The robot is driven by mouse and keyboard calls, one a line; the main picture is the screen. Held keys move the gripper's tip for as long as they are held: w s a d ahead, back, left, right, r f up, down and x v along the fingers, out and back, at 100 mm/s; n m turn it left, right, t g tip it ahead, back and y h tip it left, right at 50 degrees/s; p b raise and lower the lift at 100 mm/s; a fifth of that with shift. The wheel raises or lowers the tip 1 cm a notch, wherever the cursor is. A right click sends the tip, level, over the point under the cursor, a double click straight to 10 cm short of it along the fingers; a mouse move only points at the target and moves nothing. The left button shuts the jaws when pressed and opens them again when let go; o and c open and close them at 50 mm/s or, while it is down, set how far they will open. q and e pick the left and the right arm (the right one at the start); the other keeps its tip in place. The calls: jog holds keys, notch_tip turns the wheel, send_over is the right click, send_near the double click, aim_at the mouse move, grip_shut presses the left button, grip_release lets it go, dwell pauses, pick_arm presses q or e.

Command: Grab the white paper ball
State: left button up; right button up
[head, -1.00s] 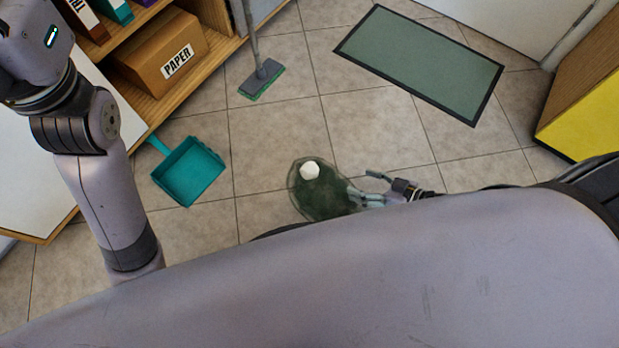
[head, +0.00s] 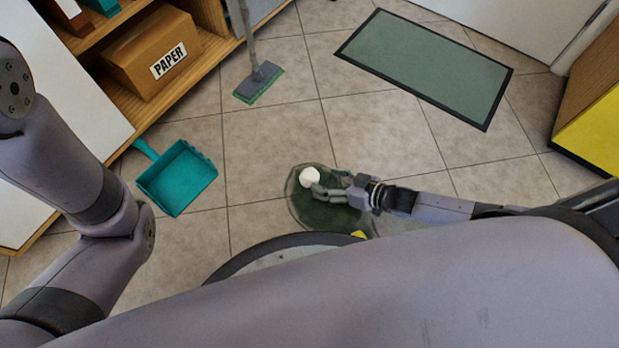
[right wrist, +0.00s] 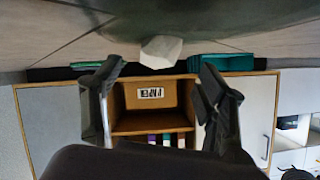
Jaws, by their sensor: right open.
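The white paper ball (head: 309,176) lies at the upper edge of a dark green patch on the tiled floor. It also shows in the right wrist view (right wrist: 161,52), ahead of the fingers and between them across the picture. My right gripper (head: 324,191) is beside the ball, just below and right of it in the head view. In the right wrist view its two fingers (right wrist: 160,92) stand wide apart with nothing between them. Whether a finger touches the ball, I cannot tell. My left arm shows at the left of the head view, but its gripper is out of view.
The dark green wet-looking patch (head: 328,216) spreads under my right gripper. A teal dustpan (head: 178,180) lies to the left. A mop (head: 258,82), a green mat (head: 430,65) and a shelf with a paper box (head: 152,50) are farther off. Floor around the patch is clear.

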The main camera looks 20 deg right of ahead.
aim_at(314, 176)
jog(key=b+x, duration=0.3)
jog(key=x, duration=0.1)
jog(key=shift+w+a+b, duration=0.1)
jog(key=shift+w+b, duration=0.15)
jog(key=shift+b, duration=0.15)
jog(key=shift+w+a, duration=0.3)
jog(key=shift+c, duration=0.2)
jog(key=c, duration=0.7)
